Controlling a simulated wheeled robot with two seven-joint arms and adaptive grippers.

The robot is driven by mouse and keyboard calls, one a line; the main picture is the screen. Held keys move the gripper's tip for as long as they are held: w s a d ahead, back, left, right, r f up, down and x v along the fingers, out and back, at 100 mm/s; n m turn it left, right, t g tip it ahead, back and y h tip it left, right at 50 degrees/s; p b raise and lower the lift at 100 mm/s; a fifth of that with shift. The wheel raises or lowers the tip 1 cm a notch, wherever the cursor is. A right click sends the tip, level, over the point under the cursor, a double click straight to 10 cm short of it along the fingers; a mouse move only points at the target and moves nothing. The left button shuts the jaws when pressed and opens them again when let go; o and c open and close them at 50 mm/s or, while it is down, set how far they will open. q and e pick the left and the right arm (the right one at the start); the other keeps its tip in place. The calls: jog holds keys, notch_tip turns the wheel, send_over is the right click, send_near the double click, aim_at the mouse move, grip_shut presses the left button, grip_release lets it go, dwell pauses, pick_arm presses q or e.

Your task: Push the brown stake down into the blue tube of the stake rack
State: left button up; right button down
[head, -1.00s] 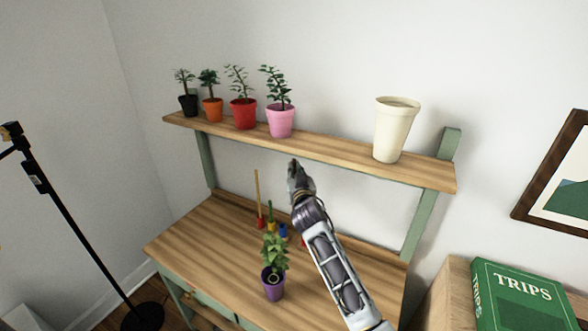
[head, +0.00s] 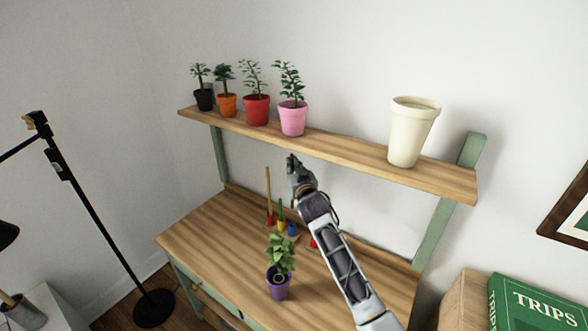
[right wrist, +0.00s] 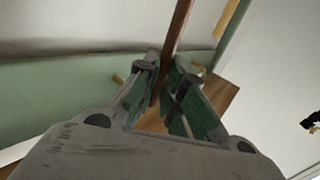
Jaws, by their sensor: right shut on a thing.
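The stake rack stands at the back of the wooden desk, with a red tube (head: 270,219), a yellow tube (head: 281,226) and a blue tube (head: 292,229). A tan stake (head: 268,190) stands in the red tube and a green stake (head: 280,208) in the yellow one. My right gripper (head: 291,163) is above the blue tube in the head view. In the right wrist view, its fingers (right wrist: 173,88) are shut on the brown stake (right wrist: 179,32). The stake's lower end is hidden, so I cannot tell whether it is in the tube. My left gripper is out of view.
A potted plant (head: 279,282) stands on the desk in front of the rack. The shelf (head: 345,153) above holds several small plants and a cream pot (head: 412,130). The left part of the desk (head: 205,228) is clear.

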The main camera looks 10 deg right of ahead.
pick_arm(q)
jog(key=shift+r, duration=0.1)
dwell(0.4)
pick_arm(e)
jog(key=shift+f, duration=0.1)
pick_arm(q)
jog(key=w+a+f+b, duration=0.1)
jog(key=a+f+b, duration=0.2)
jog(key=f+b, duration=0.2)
pick_arm(e)
notch_tip(320, 180, down, 8)
jog(key=shift+f, duration=0.15)
dwell(0.6)
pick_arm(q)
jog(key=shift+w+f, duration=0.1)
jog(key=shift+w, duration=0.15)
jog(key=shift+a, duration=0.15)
pick_arm(e)
jog(key=shift+f, duration=0.1)
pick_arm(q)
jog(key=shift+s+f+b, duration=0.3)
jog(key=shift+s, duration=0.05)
pick_arm(e)
jog(key=shift+f, duration=0.5)
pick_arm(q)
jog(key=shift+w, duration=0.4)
pick_arm(e)
jog(key=shift+f, duration=0.15)
